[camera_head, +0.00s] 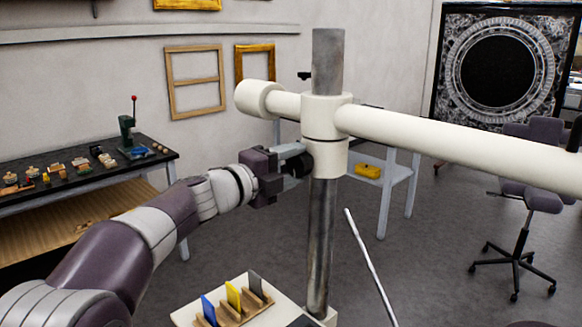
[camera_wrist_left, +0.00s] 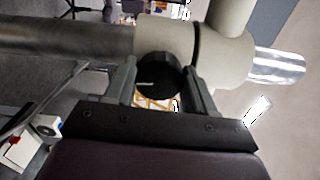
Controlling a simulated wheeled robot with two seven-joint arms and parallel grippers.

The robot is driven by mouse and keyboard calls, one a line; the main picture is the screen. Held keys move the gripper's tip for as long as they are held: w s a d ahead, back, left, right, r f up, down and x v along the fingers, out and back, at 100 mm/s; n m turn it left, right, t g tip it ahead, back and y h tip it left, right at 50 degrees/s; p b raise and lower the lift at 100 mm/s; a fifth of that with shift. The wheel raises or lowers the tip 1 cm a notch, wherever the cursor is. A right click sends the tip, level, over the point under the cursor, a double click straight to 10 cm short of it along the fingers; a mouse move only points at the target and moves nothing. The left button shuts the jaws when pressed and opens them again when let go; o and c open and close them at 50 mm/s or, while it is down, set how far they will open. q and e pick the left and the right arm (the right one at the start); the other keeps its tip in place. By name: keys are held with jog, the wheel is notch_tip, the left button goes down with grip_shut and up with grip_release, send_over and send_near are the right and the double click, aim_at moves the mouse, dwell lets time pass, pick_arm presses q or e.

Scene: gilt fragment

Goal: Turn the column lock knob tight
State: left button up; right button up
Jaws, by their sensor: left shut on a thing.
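The column lock knob (camera_wrist_left: 158,78) is black and round, with a pale line on its face, in the left wrist view. It sits on the side of the cream collar (camera_head: 326,157) on the steel column (camera_head: 320,235). My left gripper (camera_head: 294,161) reaches the collar from the left in the head view. Its two fingers (camera_wrist_left: 162,88) stand on either side of the knob in the wrist view, and it is shut on the knob. In the head view the gripper partly hides the knob. My right gripper is in neither view.
A long cream arm (camera_head: 450,142) extends right from the column. A holder (camera_head: 240,305) with coloured cards stands at the column's foot, and a thin metal rod (camera_head: 368,265) rises beside it. A workbench (camera_head: 85,185) with small items is at the left, and an office chair (camera_head: 530,200) at the right.

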pick_arm(q)
jog(key=o, duration=1)
jog(key=shift+o, duration=0.2)
jog(key=shift+s, duration=0.1)
jog(key=shift+s+a, duration=0.15)
jog(key=b+v, duration=0.3)
jog(key=v, duration=0.9)
jog(key=shift+s+r, duration=0.1)
jog(key=shift+a, duration=0.1)
